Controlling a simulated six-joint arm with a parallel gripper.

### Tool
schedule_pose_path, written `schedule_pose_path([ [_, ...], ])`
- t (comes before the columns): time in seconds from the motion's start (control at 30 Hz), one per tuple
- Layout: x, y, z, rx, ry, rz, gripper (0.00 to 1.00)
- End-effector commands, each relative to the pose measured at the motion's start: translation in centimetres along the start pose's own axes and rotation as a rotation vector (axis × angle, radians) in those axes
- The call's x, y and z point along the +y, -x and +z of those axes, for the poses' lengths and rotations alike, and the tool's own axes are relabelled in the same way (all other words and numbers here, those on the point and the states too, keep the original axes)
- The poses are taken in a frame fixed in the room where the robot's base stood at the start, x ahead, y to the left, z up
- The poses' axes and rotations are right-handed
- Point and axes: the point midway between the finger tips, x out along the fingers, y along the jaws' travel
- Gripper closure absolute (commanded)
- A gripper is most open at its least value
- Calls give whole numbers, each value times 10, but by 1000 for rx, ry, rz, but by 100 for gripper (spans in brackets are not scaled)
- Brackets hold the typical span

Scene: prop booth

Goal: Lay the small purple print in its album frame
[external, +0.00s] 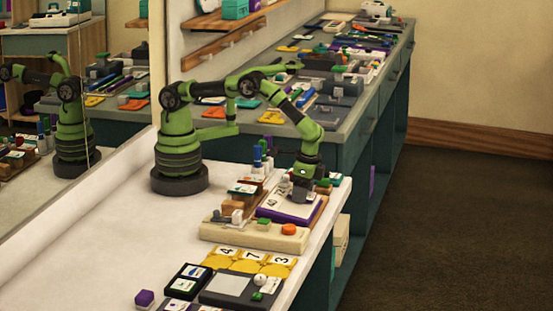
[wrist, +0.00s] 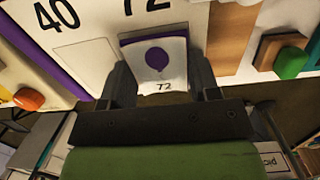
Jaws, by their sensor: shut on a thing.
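An empty outlined frame (wrist: 88,62) is below the 40. In the external view my gripper (external: 301,190) is low over the album's right part.
An orange knob (wrist: 28,97) and a green knob (wrist: 290,62) are beside the album. Blue markers (external: 257,156) stand behind. The table's left part is clear.

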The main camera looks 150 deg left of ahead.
Motion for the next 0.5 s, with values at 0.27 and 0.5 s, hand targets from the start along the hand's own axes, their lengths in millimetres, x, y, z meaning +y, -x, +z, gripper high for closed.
schedule_pose_path([
  [0.27, 0, -1, 0, 0, 1, 0, 14],
  [0.5, -1, -1, 0, -3, 1, -1, 14],
])
